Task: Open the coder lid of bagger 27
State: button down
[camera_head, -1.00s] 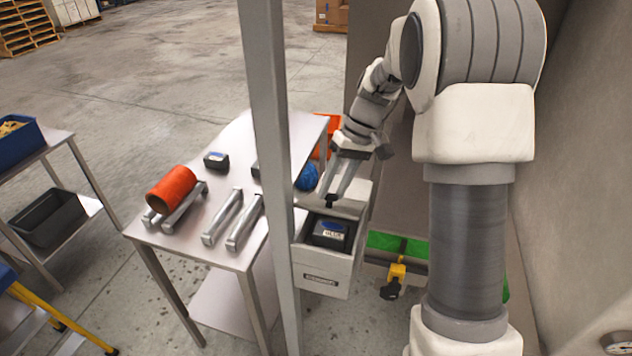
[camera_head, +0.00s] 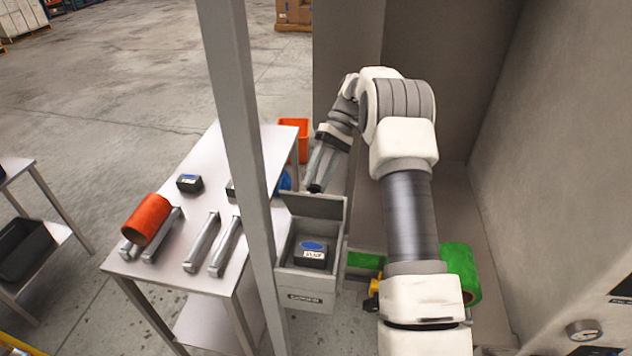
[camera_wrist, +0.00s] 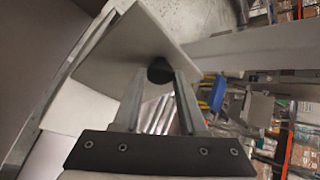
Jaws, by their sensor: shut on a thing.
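The coder is a pale grey box (camera_head: 306,298) with a label on its front, beside the steel table. Its lid (camera_head: 312,206) stands raised at the back edge, so the inside shows. In it lies a black cartridge (camera_head: 311,257) with a blue oval and a white label. My gripper (camera_head: 315,186) is at the top of the lid. In the wrist view my gripper (camera_wrist: 160,88) is shut on the lid's dark knob (camera_wrist: 160,69), with the lid plate (camera_wrist: 125,50) behind it. I cannot read the number of the bagger.
A steel post (camera_head: 243,130) stands close in front of the table (camera_head: 165,268). The table holds an orange roll (camera_head: 148,218), metal bars and black cartridges. An orange bin (camera_head: 294,128) stands behind, a green roll (camera_head: 461,272) at right. A wall runs along the right.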

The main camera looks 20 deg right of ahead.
jog(key=shift+w+d+g, duration=0.25)
jog(key=shift+w+g, duration=0.05)
jog(key=shift+w, duration=0.25)
jog(key=shift+y, duration=0.3)
jog(key=shift+c, duration=2.3)
grip_release()
jog(key=shift+r, duration=0.1)
